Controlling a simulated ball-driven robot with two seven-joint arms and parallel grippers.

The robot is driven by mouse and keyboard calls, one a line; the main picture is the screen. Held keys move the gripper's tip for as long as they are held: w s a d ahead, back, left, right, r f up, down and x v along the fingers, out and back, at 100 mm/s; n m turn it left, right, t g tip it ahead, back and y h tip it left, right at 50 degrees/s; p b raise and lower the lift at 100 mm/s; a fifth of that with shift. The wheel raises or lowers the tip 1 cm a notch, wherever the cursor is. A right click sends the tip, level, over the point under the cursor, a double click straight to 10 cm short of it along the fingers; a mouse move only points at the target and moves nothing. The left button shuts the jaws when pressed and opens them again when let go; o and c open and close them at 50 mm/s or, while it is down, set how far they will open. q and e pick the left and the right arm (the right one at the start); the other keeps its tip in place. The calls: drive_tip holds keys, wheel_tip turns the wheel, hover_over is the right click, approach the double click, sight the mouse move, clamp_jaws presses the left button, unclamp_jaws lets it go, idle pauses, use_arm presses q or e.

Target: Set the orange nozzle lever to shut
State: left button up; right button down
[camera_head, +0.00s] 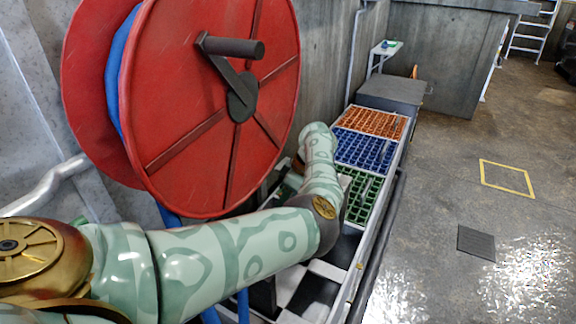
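I cannot make out the orange nozzle lever in this view. A large red hose reel (190,130) with a crank handle (232,47) fills the upper left, and blue hose (118,75) shows between its discs. My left arm reaches in from the lower left, passes in front of the reel's lower edge and bends upward at the right of it. My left gripper (298,163) is mostly hidden beside the wrist, close to the reel's right rim. I cannot tell whether it is open or holds anything. My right gripper is not in view.
A long trough holds orange (372,122), blue (362,151) and green (362,190) crates, right of the arm. A grey box (390,95) stands behind it. A small orange object (414,72) shows beyond. Open floor with a yellow square (507,178) lies to the right.

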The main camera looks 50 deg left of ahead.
use_arm(q)
drive_tip(key=shift+c, duration=0.3)
clamp_jaws()
